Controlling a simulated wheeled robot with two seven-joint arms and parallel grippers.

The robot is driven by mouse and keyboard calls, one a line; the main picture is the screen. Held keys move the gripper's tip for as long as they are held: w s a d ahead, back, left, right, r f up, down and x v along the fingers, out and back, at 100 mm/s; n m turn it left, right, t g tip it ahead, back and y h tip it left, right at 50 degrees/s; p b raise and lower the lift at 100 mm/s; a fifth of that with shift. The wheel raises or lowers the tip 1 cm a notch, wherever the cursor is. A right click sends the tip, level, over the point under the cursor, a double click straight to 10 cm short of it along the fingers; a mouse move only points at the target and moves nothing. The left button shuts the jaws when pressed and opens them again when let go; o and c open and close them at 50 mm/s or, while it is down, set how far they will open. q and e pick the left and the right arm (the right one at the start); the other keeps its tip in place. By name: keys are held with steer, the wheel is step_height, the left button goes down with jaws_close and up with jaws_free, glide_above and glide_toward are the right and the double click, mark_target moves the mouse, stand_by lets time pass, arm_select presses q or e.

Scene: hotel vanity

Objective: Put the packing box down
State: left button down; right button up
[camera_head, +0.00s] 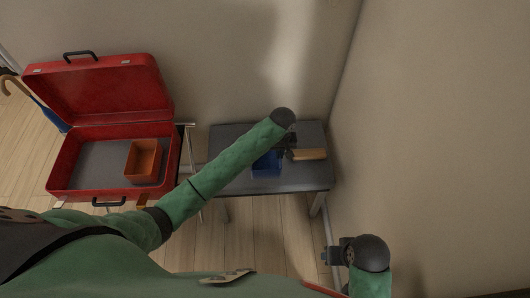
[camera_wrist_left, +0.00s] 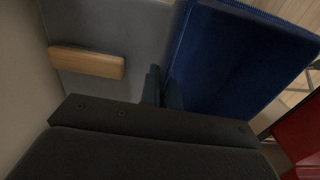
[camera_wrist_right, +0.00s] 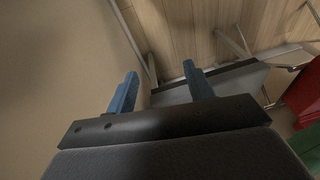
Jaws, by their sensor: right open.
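A blue open-topped box (camera_head: 267,164) is at the grey table, and it fills the upper right of the left wrist view (camera_wrist_left: 235,60). My left gripper (camera_head: 289,151) reaches over the table from the left. In the left wrist view its fingers (camera_wrist_left: 163,88) are close together, pinching the near wall of the blue box. I cannot tell whether the box's bottom touches the grey table (camera_head: 232,135). My right gripper (camera_head: 328,256) is low at the right, off the table. Its blue fingers (camera_wrist_right: 160,92) are apart and empty in the right wrist view.
A wooden-coloured block (camera_head: 311,154) lies on the table right of the blue box. An open red suitcase (camera_head: 60,165) stands at the left with an orange box (camera_head: 144,160) inside. Walls border the table at the back and right.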

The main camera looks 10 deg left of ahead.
arm_select(q)
steer(key=w+a+f, duration=0.1)
steer(key=a, duration=0.1)
steer(key=w+a+f, duration=0.2)
steer(key=w+a+f+p, duration=0.1)
steer(key=a+f, duration=0.1)
steer(key=a, duration=0.1)
steer(key=shift+w, duration=0.15)
steer(key=shift+w+a+f, duration=0.1)
steer(key=shift+a+f, duration=0.1)
steer(key=shift+f, duration=0.35)
step_height(320, 180, down, 3)
steer(key=shift+r+p, duration=0.1)
steer(key=shift+p, duration=0.35)
steer(key=shift+f, duration=0.2)
steer(key=c, duration=1.6)
jaws_free()
steer(key=shift+f, duration=0.1)
steer(key=shift+c, duration=0.2)
arm_select(e)
steer(key=shift+w+d+f, duration=0.2)
steer(key=shift+f, duration=0.45)
steer(key=shift+w+d+f, duration=0.15)
steer(key=shift+f, duration=0.45)
steer(key=shift+a, duration=0.1)
